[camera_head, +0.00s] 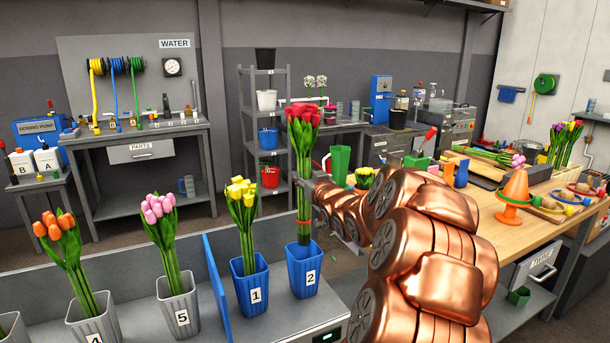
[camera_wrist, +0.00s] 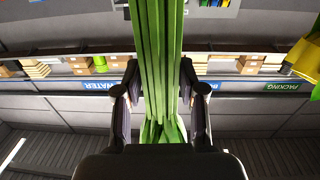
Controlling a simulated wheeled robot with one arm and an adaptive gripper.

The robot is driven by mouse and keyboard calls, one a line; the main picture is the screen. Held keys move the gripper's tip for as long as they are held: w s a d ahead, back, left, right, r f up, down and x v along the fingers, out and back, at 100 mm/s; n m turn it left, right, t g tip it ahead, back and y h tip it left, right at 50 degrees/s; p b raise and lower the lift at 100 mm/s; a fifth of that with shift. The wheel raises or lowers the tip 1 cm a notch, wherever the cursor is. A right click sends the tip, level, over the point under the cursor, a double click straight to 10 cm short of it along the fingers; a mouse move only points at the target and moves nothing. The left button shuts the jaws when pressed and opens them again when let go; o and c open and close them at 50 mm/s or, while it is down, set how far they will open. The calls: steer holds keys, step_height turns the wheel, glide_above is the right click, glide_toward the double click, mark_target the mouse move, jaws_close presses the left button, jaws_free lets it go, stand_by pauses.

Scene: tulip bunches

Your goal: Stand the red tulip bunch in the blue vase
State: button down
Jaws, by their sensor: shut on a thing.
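The red tulip bunch (camera_head: 303,138) is upright, with red heads on top and green stems below. My gripper (camera_head: 306,196) is shut on its stems; the wrist view shows the green stems (camera_wrist: 158,50) between the two fingers (camera_wrist: 160,104). A blue vase marked 2 (camera_head: 303,272) stands directly below the bunch. The stem ends are at the vase's mouth; I cannot tell whether they are inside the rim. Another blue vase, marked 1 (camera_head: 250,289), stands just left and holds yellow tulips (camera_head: 242,195).
A blue divider (camera_head: 216,290) stands left of vase 1. Beyond it, grey vases hold pink tulips (camera_head: 158,207) and orange tulips (camera_head: 54,227). A wooden table (camera_head: 475,212) at right carries an orange cone (camera_head: 515,190) and more flowers.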

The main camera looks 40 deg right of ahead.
mark_target(306, 235)
steer(key=shift+f+b, duration=4.85)
steer(key=shift+f, duration=3.9)
steer(key=shift+f+b, duration=0.35)
steer(key=shift+f, duration=0.3)
steer(key=c, duration=0.6)
jaws_free()
steer(key=o, duration=0.6)
steer(key=shift+s, duration=0.1)
steer(key=v, duration=0.5)
steer(key=shift+s+a, duration=0.15)
steer(key=shift+s, duration=0.25)
steer(key=shift+v, duration=0.8)
